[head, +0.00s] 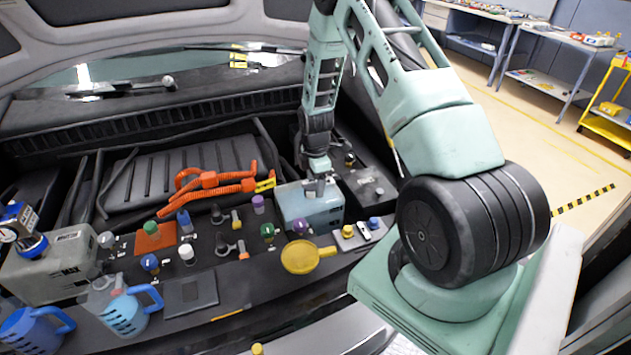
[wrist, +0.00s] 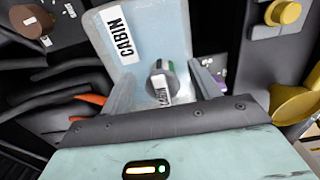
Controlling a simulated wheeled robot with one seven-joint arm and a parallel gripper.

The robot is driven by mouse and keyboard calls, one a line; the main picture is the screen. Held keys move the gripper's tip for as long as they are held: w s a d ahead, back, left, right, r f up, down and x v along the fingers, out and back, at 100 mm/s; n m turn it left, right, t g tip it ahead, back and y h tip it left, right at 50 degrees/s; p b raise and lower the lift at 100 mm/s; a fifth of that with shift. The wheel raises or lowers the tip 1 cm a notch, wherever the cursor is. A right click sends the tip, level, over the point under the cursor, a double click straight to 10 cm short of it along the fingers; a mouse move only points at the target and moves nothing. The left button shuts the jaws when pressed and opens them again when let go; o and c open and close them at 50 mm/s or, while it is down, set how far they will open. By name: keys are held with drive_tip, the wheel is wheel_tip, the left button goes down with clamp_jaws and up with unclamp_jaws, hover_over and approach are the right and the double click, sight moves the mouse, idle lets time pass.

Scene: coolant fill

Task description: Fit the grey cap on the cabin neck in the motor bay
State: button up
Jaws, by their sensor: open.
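The cabin tank is a pale blue box (head: 325,212) in the motor bay. In the wrist view its top (wrist: 110,22) carries a white label reading CABIN. A round grey cap (wrist: 155,67) with a small white tag is at the cabin neck, between my fingers. I cannot tell whether it sits fully down; the neck itself is hidden. My gripper (wrist: 163,82) is open, with one finger on each side of the cap and gaps visible. In the head view my gripper (head: 317,188) points down over the tank's top.
A yellow funnel-like cap (head: 300,257) lies in front of the tank. Orange cables (head: 210,182) run to its left. Several coloured caps stand nearby. Blue jugs (head: 130,310) and a grey box (head: 52,268) are at the left.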

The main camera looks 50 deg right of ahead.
wheel_tip(320, 180, up, 17)
drive_tip(key=b, duration=0.4)
drive_tip(key=shift+r, duration=0.2)
